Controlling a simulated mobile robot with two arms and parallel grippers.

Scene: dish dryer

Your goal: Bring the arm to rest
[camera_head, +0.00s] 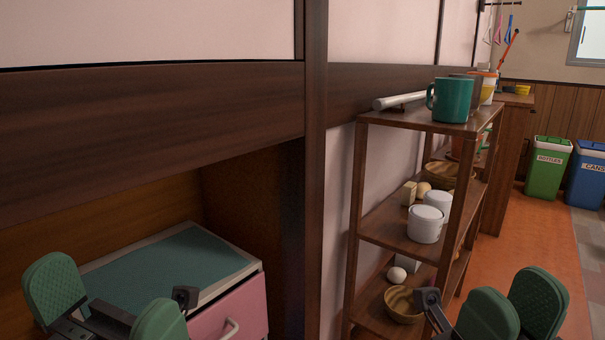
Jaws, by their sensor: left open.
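My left gripper (108,303) is at the lower left, its two green finger pads wide apart with nothing between them. It is in front of a low pink cabinet with a teal top. My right gripper (514,308) is at the bottom right, in front of the orange floor and to the right of the wooden shelf. Its two green pads look close together and partly overlap, so I cannot tell whether it is open or shut. No object shows in it. The lower parts of both grippers are cut off by the frame.
The pink cabinet (233,309) stands in a dark wooden alcove. The wooden shelf (402,122) holds a green mug (453,101), white containers (425,224) and a basket (401,304). Orange floor (535,235) lies clear to its right. Green (547,170) and blue (588,178) bins stand behind.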

